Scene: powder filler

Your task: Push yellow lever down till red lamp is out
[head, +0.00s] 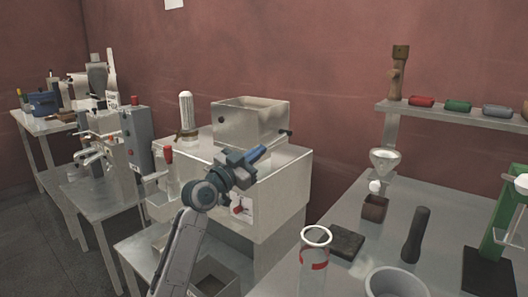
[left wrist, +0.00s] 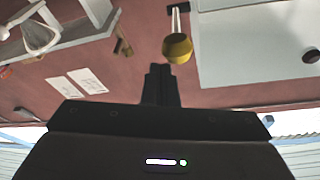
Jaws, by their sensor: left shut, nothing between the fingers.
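The yellow lever knob (left wrist: 177,48) is a round ball on a pale rod, seen in the left wrist view just beyond my left fingertips and slightly right of them. I cannot make it out in the head view, where my arm covers part of the machine. My left gripper (head: 244,160) is in front of the large cream filler machine (head: 284,181). Its dark fingers (left wrist: 160,84) are shut with nothing between them, and they look apart from the knob. A red part (head: 239,208) shows on the machine's front plate; I cannot tell whether it is a lamp or whether it is lit.
A steel table (head: 345,205) at right holds a red-banded clear cylinder (head: 314,260), a bowl (head: 395,283) and a dark pestle-like piece (head: 415,236). A red-topped part (head: 168,155) stands left of my gripper. A hopper (head: 250,118) tops the machine.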

